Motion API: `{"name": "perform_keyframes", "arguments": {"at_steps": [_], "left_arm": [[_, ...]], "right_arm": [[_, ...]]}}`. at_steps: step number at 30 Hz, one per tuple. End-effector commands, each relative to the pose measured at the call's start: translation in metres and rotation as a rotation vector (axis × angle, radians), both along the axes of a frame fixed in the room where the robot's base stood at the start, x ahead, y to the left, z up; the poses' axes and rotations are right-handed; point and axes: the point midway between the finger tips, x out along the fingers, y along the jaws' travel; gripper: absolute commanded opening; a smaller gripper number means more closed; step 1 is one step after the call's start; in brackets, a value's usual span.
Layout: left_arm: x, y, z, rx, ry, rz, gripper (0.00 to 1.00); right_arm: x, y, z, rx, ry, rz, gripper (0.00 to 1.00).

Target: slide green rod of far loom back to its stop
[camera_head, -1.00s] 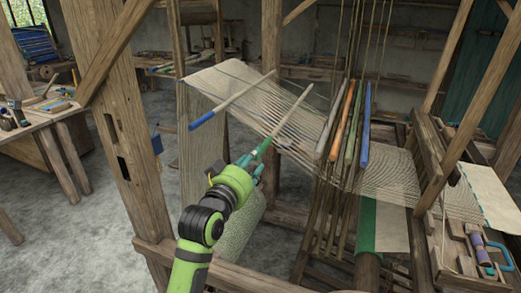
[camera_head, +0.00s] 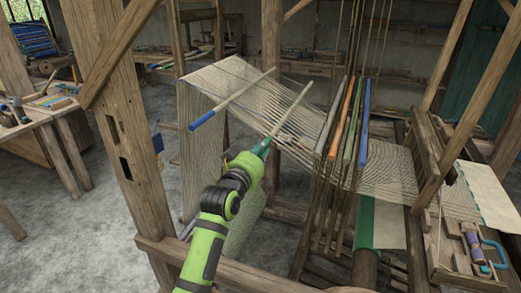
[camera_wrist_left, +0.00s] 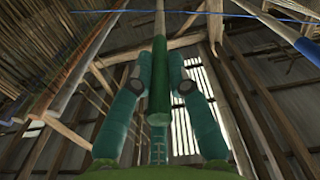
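The green rod (camera_head: 292,110) has a pale wooden shaft and a green end. It slants up to the right over the warp threads of the loom (camera_head: 240,85). My left gripper (camera_head: 262,148) is at its near, green end and covers most of that end in the head view. In the left wrist view, the two green fingers (camera_wrist_left: 159,78) lie on both sides of the green end (camera_wrist_left: 158,100) and appear to touch it. The pale shaft runs on upward beyond the fingertips. The stop cannot be made out. My right gripper is not in view.
A blue-ended rod (camera_head: 232,98) lies left of the green rod. Several coloured heddle bars (camera_head: 347,120) hang to the right. A thick wooden post (camera_head: 135,130) stands left of my arm, and a low beam (camera_head: 235,272) crosses below it.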

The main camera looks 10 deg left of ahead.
Motion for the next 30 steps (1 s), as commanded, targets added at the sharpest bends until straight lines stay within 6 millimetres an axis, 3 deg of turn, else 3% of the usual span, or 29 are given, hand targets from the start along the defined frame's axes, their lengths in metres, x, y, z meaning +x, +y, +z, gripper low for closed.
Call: {"name": "perform_keyframes", "arguments": {"at_steps": [8, 21, 30], "left_arm": [[0.002, 0.006, 0.003, 0.002, -0.002, 0.001, 0.00], [0.028, 0.101, 0.034, 0.004, -0.008, 0.003, 0.00], [0.030, 0.111, 0.039, -0.001, -0.006, 0.000, 0.00]], "right_arm": [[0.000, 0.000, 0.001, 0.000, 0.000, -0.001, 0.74], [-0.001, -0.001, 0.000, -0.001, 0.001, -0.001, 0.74], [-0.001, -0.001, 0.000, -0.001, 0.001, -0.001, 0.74]]}}
